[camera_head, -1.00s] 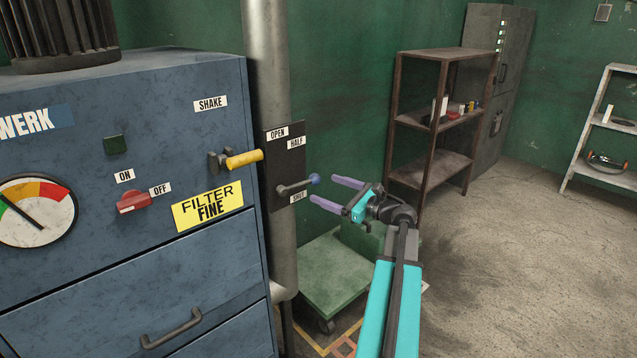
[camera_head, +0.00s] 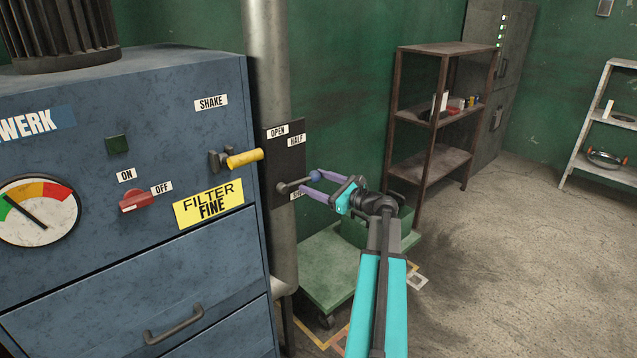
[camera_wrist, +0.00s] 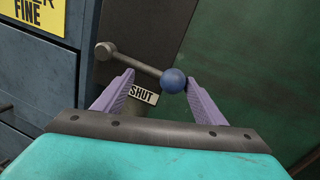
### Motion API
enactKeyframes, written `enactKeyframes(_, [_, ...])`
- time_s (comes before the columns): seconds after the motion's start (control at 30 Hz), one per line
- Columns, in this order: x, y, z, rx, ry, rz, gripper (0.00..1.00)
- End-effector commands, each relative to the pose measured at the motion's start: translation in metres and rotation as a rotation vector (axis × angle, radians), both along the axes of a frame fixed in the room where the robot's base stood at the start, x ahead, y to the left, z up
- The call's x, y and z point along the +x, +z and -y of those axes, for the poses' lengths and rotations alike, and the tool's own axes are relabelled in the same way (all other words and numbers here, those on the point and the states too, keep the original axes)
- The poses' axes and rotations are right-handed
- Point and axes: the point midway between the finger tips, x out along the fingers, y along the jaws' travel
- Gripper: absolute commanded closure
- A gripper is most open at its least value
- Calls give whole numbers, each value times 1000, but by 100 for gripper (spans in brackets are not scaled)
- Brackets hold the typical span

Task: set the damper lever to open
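The damper lever (camera_head: 297,184) is a grey rod with a blue ball knob (camera_head: 315,175), on a dark plate (camera_head: 272,155) fixed to the grey pipe. The plate bears the labels OPEN (camera_head: 278,132), HALF (camera_head: 296,140) and SHUT (camera_wrist: 144,95). The lever points right, just above the SHUT label. My gripper (camera_head: 310,184) is open, its two purple fingers at the knob. In the wrist view the blue knob (camera_wrist: 173,81) lies between the fingertips, nearer the right one; the rod (camera_wrist: 138,63) runs up left to its pivot.
The blue filter cabinet (camera_head: 100,250) stands at left with a yellow handle (camera_head: 245,158) sticking out near the plate. A green cart (camera_head: 330,265) sits below my gripper. A brown shelf (camera_head: 430,160) stands behind; the floor at right is clear.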

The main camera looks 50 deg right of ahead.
Motion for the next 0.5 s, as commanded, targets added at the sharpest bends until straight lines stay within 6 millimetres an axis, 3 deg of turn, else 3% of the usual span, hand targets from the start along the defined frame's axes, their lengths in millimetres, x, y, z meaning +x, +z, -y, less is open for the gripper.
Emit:
enactKeyframes(0.03, [0, 0, 0, 1, 0, 1, 54])
enactKeyframes(0.2, [1, 0, -1, 1, 2, 0, 82])
enactKeyframes(0.43, [2, 0, -3, 1, 7, 0, 85])
enactKeyframes(0.47, [3, 0, 8, 1, 5, 0, 88])
enactKeyframes(0.5, [2, 0, 2, 1, 7, 0, 93])
